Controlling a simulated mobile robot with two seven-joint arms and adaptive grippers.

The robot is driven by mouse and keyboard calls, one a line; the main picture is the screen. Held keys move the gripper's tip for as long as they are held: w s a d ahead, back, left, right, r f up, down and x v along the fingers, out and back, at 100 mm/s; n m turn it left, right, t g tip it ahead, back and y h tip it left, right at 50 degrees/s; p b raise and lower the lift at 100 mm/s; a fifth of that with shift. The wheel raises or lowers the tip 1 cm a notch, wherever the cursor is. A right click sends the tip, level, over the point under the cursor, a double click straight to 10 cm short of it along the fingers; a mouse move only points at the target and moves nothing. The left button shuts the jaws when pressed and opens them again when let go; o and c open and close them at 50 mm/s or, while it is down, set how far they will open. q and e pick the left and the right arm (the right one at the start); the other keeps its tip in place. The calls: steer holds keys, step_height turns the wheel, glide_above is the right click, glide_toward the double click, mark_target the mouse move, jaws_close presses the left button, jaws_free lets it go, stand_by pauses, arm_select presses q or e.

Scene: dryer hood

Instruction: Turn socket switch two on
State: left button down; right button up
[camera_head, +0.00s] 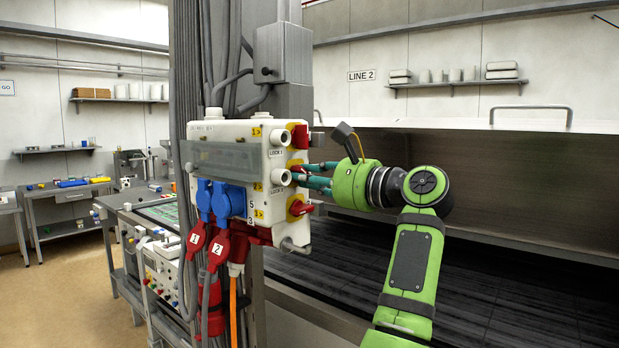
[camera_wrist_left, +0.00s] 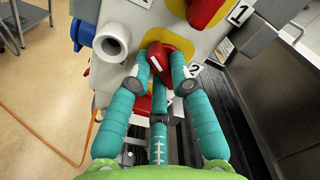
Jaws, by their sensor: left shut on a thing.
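The white socket box (camera_head: 231,133) is mounted on a column. Socket switch two is a red rotary knob on a yellow plate, beside the label 2 in the left wrist view (camera_wrist_left: 170,62). A short white line shows on the knob, slanted in that view. My left gripper (camera_head: 297,175) has teal fingers closed around this knob, one on each side; it also fills the left wrist view (camera_wrist_left: 165,78). The fingers hide most of the knob in the head view. My right gripper is not in view.
Another red switch (camera_head: 300,137) sits above and one (camera_head: 300,208) below. White round lock sockets (camera_head: 280,177) stick out beside the switches. A dark conveyor bed (camera_head: 480,285) lies behind my arm.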

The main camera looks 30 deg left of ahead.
arm_select(q)
steer(key=m, duration=0.5)
steer(key=m+p, duration=0.1)
steer(key=m, duration=0.4)
steer(key=shift+s+r+m, duration=0.1)
steer(key=shift+r+m, duration=0.1)
steer(key=shift+m, duration=0.4)
steer(key=c, duration=1.1)
jaws_free()
steer(key=d, duration=0.8)
steer(key=s+d, duration=0.1)
steer(key=d, duration=0.3)
